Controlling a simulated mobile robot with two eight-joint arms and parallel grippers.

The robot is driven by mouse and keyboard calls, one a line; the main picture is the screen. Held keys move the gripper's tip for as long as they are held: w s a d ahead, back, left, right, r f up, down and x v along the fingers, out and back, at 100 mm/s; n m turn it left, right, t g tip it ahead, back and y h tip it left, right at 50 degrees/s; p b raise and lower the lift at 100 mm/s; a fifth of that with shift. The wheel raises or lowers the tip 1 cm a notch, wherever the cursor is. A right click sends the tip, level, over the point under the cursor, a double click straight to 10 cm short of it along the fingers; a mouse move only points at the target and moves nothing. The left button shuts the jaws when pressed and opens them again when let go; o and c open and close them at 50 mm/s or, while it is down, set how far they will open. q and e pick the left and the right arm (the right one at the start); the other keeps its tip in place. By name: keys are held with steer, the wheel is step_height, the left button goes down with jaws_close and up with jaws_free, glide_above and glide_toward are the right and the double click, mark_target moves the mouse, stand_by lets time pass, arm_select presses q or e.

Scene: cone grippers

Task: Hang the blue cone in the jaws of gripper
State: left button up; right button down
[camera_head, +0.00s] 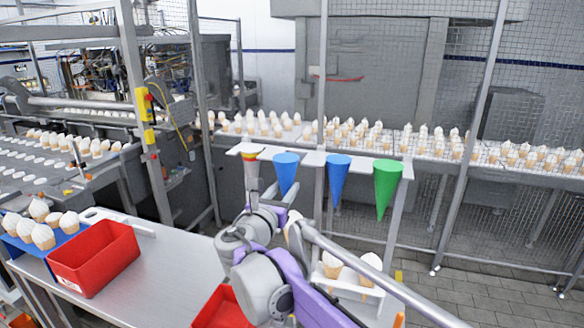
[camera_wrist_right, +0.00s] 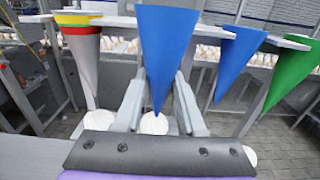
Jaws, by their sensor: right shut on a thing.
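A blue cone (camera_head: 287,168), wide end up and tip down, is at the pale rack (camera_head: 312,158) in the head view. In the right wrist view, the blue cone (camera_wrist_right: 165,45) is between the fingers of my right gripper (camera_wrist_right: 159,103), which is shut on its lower part. My right gripper also shows in the head view (camera_head: 279,198), partly hidden by its own arm. I cannot tell whether the rack bears the cone. A second blue cone (camera_head: 337,176) hangs to its right. My left gripper is out of view.
A green cone (camera_head: 387,184) hangs at the rack's right end and a striped grey cone (camera_head: 251,172) at its left. A red bin (camera_head: 96,258) stands on the metal table (camera_head: 165,270). Several cream-topped cones stand on the conveyor behind. A white tray (camera_head: 362,298) holds cones beside my arm.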

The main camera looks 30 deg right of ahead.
steer(key=shift+v, duration=1.75)
